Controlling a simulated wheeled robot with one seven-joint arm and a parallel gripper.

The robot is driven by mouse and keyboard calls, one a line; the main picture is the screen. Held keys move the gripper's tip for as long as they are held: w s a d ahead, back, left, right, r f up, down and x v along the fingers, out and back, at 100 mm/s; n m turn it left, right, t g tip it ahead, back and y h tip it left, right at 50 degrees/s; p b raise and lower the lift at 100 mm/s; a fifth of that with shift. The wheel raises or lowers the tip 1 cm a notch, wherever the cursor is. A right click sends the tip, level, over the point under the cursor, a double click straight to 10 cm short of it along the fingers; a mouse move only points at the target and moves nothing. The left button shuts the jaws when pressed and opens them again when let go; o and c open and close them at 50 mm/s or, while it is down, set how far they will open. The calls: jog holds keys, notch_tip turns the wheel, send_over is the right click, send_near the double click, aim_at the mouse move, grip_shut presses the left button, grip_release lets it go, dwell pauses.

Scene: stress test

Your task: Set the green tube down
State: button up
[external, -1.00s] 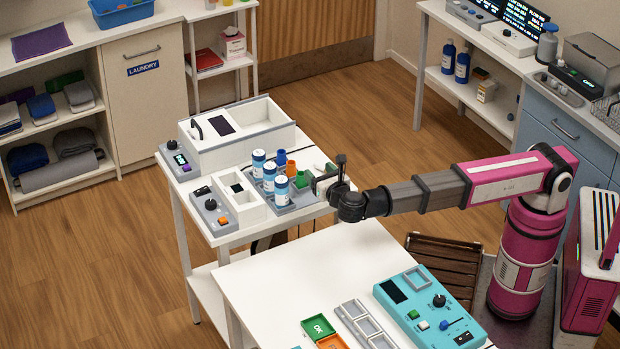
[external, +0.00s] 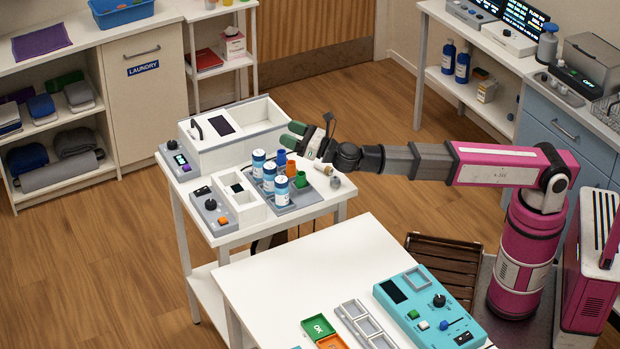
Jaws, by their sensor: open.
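The green tube (external: 301,181) stands in the grey tray (external: 300,203) on the small white cart, at the right end of a row with an orange tube (external: 291,168) and a blue tube (external: 281,156). It looks upright; its lower part is hard to make out. My gripper (external: 293,134) is open, with green-tipped fingers spread apart and pointing left. It is above and behind the green tube, apart from it, and no object shows between the fingers.
Several white bottles with blue labels (external: 269,178) stand left of the tubes. A small pale vial (external: 325,168) lies right of the green tube, near a grey round piece (external: 335,183). A white box (external: 240,140) stands behind. The white front table (external: 290,255) has bare space.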

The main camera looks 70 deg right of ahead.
jog(key=d+n+y, duration=0.2)
jog(key=n+y, duration=0.2)
jog(key=y, duration=0.2)
jog(key=n+g+y, duration=0.6)
jog(key=g, duration=0.2)
send_over(303, 175)
jog(key=d, duration=0.2)
notch_tip(303, 175, down, 3)
jog(key=s+d+f+g, duration=0.2)
jog(key=s+d+f+n+g, duration=0.1)
jog(key=f+g, duration=0.1)
jog(key=f, duration=0.1)
jog(key=s+d+f+n+g, duration=0.1)
jog(key=s+d+f+g, duration=0.1)
jog(key=f, duration=0.1)
jog(key=shift+s+d, duration=0.3)
jog(key=shift+d, duration=0.05)
jog(key=shift+f, duration=0.75)
jog(key=x, duration=0.5)
jog(key=shift+w+r, duration=0.1)
jog(key=shift+x, duration=2.95)
jog(key=shift+y, duration=0.3)
jog(key=c, duration=1.1)
jog(key=shift+o, duration=0.2)
